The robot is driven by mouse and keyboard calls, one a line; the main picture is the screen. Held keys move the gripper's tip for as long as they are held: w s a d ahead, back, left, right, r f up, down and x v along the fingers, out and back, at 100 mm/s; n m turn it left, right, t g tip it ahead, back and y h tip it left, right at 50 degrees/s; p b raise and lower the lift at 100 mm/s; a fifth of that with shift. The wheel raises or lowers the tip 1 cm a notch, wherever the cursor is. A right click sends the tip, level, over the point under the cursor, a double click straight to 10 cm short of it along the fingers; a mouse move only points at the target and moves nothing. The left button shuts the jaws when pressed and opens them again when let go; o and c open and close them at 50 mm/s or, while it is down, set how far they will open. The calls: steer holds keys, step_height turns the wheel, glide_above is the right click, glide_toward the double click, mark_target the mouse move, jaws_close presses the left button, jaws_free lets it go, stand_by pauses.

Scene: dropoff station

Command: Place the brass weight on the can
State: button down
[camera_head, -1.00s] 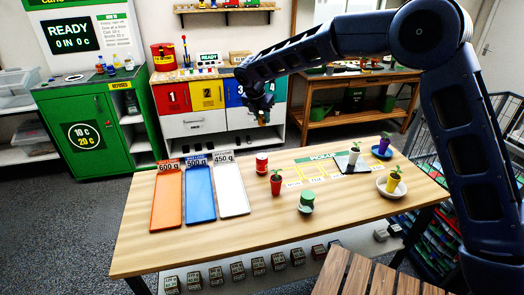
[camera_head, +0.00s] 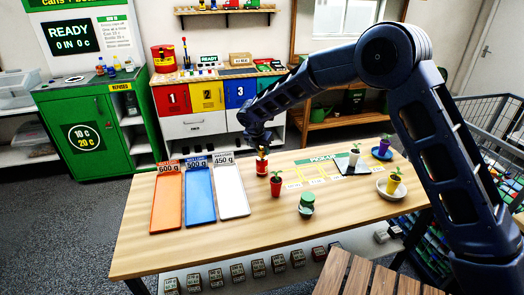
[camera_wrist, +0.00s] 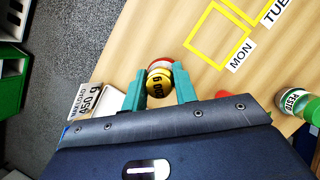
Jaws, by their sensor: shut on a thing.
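My gripper (camera_head: 261,148) points down over the wooden table and is shut on the brass weight (camera_head: 262,153). In the wrist view, the weight (camera_wrist: 158,87) is a yellow-gold disc with black print, pinched between two teal fingers (camera_wrist: 160,84). The red can (camera_head: 261,167) stands upright on the table directly below the weight in the head view. In the wrist view, part of the red can (camera_wrist: 162,62) shows just beyond the weight. Most of it is hidden. I cannot tell whether weight and can touch.
A red potted plant (camera_head: 276,184) stands close to the can's right. A green-lidded jar (camera_head: 307,202) is nearer the front. Orange (camera_head: 166,203), blue (camera_head: 200,196) and white (camera_head: 232,192) trays lie left. More pots stand at the right. The table's front middle is clear.

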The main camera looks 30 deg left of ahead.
steer(key=shift+f, duration=0.25)
steer(key=shift+f, duration=0.15)
steer(key=c, duration=1.1)
jaws_free()
steer(key=v, duration=1.2)
